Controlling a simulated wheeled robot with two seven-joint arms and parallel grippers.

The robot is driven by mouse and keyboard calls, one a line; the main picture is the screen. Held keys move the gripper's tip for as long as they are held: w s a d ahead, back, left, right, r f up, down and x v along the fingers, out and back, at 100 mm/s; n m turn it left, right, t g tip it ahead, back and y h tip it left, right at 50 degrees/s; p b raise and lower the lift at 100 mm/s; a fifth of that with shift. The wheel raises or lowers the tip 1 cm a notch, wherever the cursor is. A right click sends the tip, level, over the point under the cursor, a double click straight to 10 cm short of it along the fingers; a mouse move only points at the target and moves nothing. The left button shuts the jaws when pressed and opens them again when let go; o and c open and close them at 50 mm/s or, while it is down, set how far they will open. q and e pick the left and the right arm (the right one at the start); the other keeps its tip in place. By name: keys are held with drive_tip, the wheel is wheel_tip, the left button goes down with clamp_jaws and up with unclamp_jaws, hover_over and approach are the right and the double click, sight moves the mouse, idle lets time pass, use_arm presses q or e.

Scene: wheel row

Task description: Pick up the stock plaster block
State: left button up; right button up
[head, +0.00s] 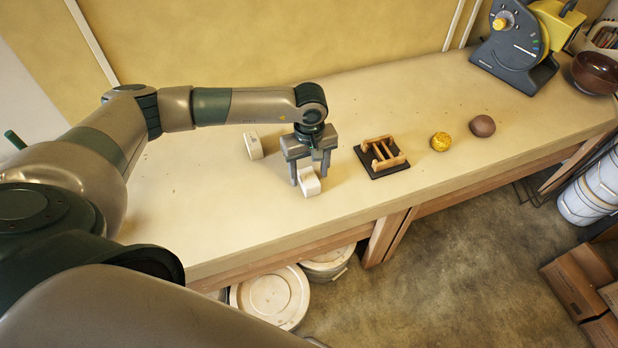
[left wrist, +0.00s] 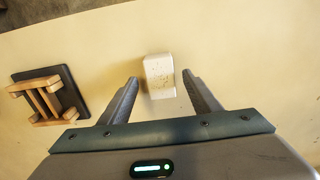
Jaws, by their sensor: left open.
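A white plaster block (head: 309,182) lies on the bench under my left gripper (head: 308,178). In the left wrist view the block (left wrist: 159,76) shows between and just beyond the two fingertips, with speckles on its face. My left gripper (left wrist: 162,80) is open and points down, a finger to each side of the block, with no contact visible. A second pale, white block-like piece (head: 253,145) lies farther back on the bench, left of the gripper. I cannot tell from the pictures which piece is the stock one. My right gripper is not in view.
A wooden rack on a dark base (head: 382,157) stands close right of the gripper. A yellow ball (head: 441,141), a brown ball (head: 482,126), a grey and yellow machine (head: 515,45) and a brown bowl (head: 596,73) are farther right. The bench (head: 200,210) is clear at left.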

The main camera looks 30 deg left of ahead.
use_arm(q)
drive_tip(key=shift+f+p, duration=0.4)
drive_tip(key=shift+f, duration=1)
drive_tip(key=c, duration=1.2)
